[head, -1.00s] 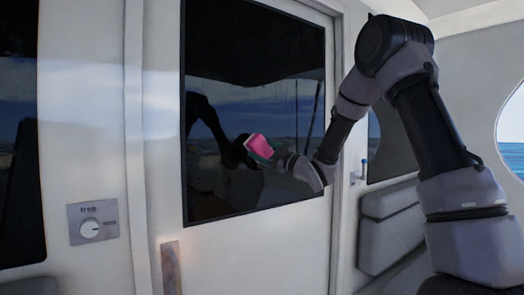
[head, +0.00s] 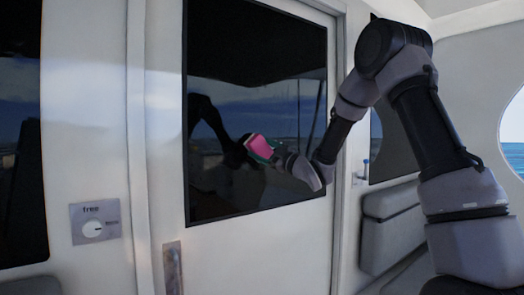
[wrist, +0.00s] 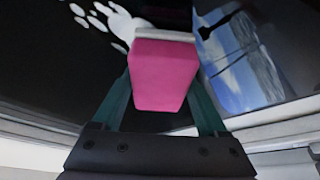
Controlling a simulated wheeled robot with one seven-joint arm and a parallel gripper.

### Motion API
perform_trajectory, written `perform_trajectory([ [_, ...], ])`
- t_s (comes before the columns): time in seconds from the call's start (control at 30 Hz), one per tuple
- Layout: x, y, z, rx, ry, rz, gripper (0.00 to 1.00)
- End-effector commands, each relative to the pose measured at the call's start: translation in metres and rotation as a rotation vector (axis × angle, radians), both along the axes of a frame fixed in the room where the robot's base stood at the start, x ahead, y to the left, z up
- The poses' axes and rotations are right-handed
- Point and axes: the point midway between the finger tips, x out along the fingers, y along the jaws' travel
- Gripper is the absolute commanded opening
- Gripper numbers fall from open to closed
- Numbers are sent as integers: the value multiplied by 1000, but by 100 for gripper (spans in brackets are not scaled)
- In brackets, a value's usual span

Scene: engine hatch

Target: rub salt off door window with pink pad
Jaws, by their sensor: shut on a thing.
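The door window (head: 235,50) is a large dark pane in the white door, with reflections of my arm and the sea. My gripper (head: 266,152) is in front of its lower middle in the head view. It is shut on the pink pad (head: 258,145). In the wrist view, the pad (wrist: 165,78) sits between the green fingers of my gripper (wrist: 163,62), with a pale layer at its far end. White salt blotches (wrist: 118,22) show on the glass at upper left, and the pad overlaps the edge of the largest. I cannot tell whether the pad touches the glass.
A dial plate (head: 96,222) labelled "free" is on the wall left of the door. A metal plate (head: 173,268) is low on the door's left side.

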Motion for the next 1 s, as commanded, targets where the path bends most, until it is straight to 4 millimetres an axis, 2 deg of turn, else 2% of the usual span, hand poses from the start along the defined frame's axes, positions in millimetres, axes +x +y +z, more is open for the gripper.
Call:
perform_trajectory([
  [0.57,8,5,0,0,0,0,32],
  [1.0,24,-21,0,0,-1,-1,32],
])
